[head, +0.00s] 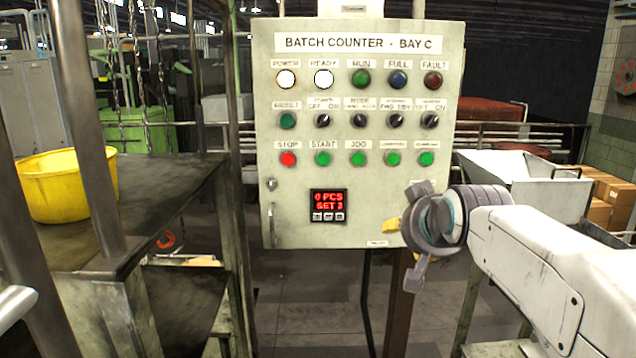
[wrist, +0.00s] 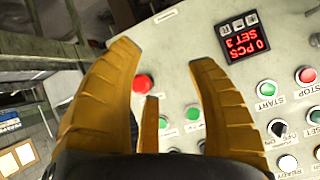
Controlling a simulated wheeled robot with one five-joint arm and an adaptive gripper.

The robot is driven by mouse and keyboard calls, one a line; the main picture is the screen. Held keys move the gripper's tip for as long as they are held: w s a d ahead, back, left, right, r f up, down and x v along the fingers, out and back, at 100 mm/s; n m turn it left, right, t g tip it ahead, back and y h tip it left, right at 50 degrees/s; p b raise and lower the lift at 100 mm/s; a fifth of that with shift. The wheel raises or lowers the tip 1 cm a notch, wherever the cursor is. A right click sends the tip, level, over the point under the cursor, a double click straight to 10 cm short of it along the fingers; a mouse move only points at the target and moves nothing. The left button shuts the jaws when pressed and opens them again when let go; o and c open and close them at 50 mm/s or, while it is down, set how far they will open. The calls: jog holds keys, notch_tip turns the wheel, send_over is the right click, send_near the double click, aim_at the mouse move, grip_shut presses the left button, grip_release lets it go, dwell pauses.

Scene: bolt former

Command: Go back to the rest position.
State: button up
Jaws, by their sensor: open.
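In the head view only a bit of yellow at my gripper (head: 391,226) shows, in front of the lower right of the control panel (head: 300,215); my wrist hides the rest. The panel also shows in the wrist view (wrist: 190,45), turned nearly upside down. A round red button (wrist: 143,83) appears between the fingers there; I cannot tell whether anything touches it. The display (head: 328,205) reads 0 PCS, SET 3. The POWER and READY lamps are lit white.
A dark bench (head: 160,195) with a yellow tub (head: 66,185) stands at the left, behind grey posts. A pale hopper (head: 535,180) and cardboard boxes (head: 605,190) are behind my arm at the right. Open floor shows below the panel.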

jog(key=s+f+n+g, duration=0.2)
jog(key=s+f+g, duration=0.4)
jog(key=s+f, duration=1)
jog(key=s, duration=0.5)
jog(key=s+f+g, duration=0.1)
jog(key=s+f, duration=0.2)
jog(key=s, duration=0.5)
jog(key=shift+s, duration=0.25)
jog(key=shift+d+f, duration=0.1)
